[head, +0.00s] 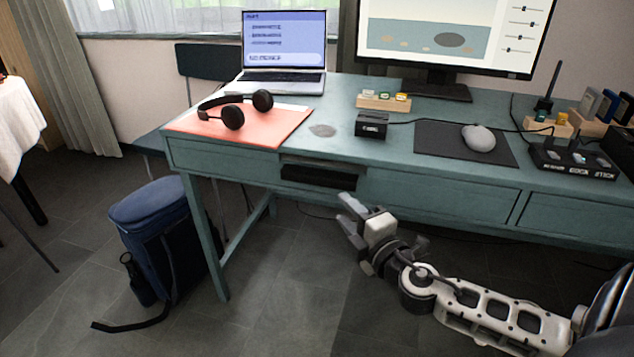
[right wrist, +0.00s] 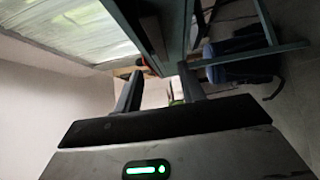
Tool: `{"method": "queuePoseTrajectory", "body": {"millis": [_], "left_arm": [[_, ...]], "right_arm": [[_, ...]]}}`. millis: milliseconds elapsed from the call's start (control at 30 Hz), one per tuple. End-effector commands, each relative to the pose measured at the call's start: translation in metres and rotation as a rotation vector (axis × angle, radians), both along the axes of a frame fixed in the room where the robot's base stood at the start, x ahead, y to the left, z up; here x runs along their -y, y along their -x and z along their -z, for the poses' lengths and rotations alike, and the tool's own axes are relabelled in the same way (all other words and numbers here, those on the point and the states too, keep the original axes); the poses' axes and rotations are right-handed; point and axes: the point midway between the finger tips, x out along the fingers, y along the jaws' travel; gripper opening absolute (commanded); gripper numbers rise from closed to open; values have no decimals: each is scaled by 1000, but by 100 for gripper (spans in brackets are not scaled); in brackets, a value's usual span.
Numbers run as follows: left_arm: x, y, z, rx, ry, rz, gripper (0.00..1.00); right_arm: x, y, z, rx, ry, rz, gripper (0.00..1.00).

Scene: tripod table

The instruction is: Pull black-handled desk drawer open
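The teal desk (head: 440,190) has a drawer with a wide black handle (head: 318,177) on its front, left of centre. The drawer front looks about flush with the desk; a dark line shows above the handle, and I cannot tell whether it is a small gap. My right gripper (head: 346,212) is below and slightly right of the handle, apart from it, with its fingers spread and nothing between them. In the right wrist view the two fingers (right wrist: 160,88) are also apart, with the desk's teal edge (right wrist: 172,35) beyond them. My left gripper is not in view.
A blue backpack (head: 155,240) stands on the floor left of the desk leg (head: 207,245). Headphones (head: 235,112) on an orange mat (head: 265,133), a laptop (head: 284,55), a monitor (head: 450,35) and a mouse (head: 478,138) are on the desk. Floor before the drawer is clear.

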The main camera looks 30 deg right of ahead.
Motion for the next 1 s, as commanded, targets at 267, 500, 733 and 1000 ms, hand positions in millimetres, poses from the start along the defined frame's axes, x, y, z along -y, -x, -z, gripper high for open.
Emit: {"method": "queuePoseTrajectory", "body": {"millis": [267, 500, 733, 1000], "left_arm": [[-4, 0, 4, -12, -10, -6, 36], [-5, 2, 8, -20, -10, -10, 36], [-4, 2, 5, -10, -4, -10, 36], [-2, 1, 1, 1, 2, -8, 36]], "right_arm": [[5, -55, -1, 3, 0, 1, 40], [8, -97, -1, 2, 1, 1, 40], [9, -119, 0, 0, -1, 1, 40], [9, -122, 0, -2, -1, 0, 40]]}}
